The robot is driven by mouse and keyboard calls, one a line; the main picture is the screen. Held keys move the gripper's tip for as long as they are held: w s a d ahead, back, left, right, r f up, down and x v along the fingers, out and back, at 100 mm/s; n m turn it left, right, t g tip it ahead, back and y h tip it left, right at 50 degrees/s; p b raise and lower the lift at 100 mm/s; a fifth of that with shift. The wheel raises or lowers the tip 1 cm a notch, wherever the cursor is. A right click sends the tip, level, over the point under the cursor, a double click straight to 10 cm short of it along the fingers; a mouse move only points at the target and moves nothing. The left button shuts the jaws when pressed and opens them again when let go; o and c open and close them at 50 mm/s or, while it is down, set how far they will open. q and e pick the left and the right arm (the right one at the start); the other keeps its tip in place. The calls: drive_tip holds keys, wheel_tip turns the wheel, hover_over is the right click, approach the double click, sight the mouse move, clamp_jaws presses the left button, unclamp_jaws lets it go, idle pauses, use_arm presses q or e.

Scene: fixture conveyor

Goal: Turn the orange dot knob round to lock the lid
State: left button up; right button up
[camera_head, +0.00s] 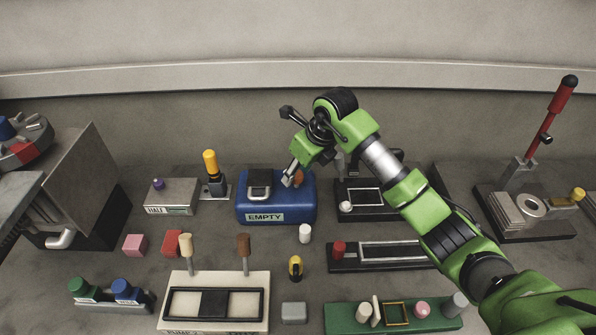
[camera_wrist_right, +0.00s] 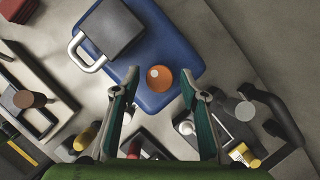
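The orange knob (camera_wrist_right: 158,79) sits on the right part of the blue box (camera_wrist_right: 178,50) and bears a small pale dot on its top. In the head view the knob (camera_head: 298,178) is partly hidden by my gripper, and the box (camera_head: 277,205) carries an "EMPTY" label. A dark grey plate with a metal loop (camera_head: 259,183) lies on the box's left part. My right gripper (camera_wrist_right: 160,79) is open, its fingertips on either side of the knob with gaps visible. Whether they are level with it, I cannot tell. My left gripper is out of view.
A white cylinder (camera_head: 305,233) stands in front of the box. A grey block with a yellow-topped post (camera_head: 211,165) stands to its left. A black fixture (camera_head: 345,188) is close on its right, under my arm. Other fixtures and blocks crowd the front of the table.

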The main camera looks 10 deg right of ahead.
drive_tip(key=shift+r, duration=0.1)
drive_tip(key=v, duration=1.1)
drive_tip(key=shift+s+r, duration=0.15)
drive_tip(key=shift+r, duration=0.25)
